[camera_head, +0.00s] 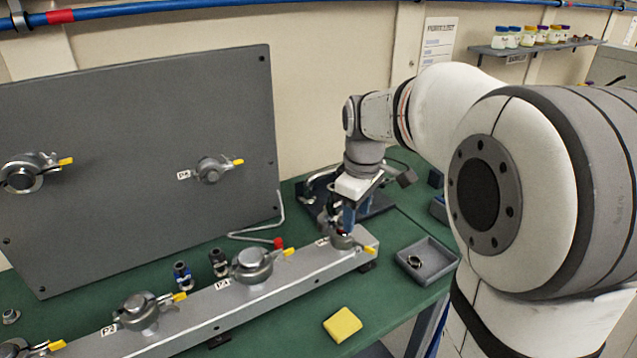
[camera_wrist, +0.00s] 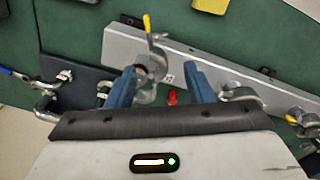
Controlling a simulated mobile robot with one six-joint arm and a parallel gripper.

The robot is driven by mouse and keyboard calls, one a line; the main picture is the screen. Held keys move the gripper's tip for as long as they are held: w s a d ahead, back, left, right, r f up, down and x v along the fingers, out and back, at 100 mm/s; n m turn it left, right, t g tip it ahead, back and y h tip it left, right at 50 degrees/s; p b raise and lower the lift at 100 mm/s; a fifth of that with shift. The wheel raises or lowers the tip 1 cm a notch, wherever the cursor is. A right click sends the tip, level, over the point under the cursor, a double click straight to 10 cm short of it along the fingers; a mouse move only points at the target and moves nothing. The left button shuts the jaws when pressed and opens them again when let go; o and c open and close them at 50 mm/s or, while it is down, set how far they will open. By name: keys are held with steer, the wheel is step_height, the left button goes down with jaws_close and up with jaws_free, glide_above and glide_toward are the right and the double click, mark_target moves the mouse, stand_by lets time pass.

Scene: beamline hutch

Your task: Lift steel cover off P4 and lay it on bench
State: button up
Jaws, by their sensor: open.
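My gripper (camera_head: 343,220) is over the right end of the grey rail, with its blue fingers pointing down at the last port there. In the wrist view the fingers of my gripper (camera_wrist: 160,70) are apart, with nothing held between them. The clamped port (camera_wrist: 152,66) with a yellow lever shows by the left finger, with some dark red at its middle. I take this port to be P4, but its label is too small and partly hidden to read. My fingers hide much of it in the head view, and I cannot make out a separate steel cover. The green bench (camera_head: 392,310) lies around the rail.
Other clamped ports, including one mid-rail (camera_head: 252,265), stand along the rail. A grey tray (camera_head: 446,276) holding a ring and a yellow block (camera_head: 342,325) lie in front. A red-tipped bent rod (camera_head: 278,243) lies behind, near an upright grey panel (camera_head: 130,130). Bare bench shows between tray and block.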

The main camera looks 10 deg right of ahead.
steer(key=w+n+p, duration=0.2)
steer(key=w+n, duration=0.2)
steer(key=w, duration=0.4)
steer(key=shift+g, duration=0.4)
steer(key=f, duration=0.2)
steer(key=f+p, duration=0.1)
steer(key=f, duration=0.3)
steer(key=shift+a+f, duration=0.25)
steer(key=shift+a, duration=0.15)
steer(key=shift+f, duration=0.3)
steer(key=c, duration=0.9)
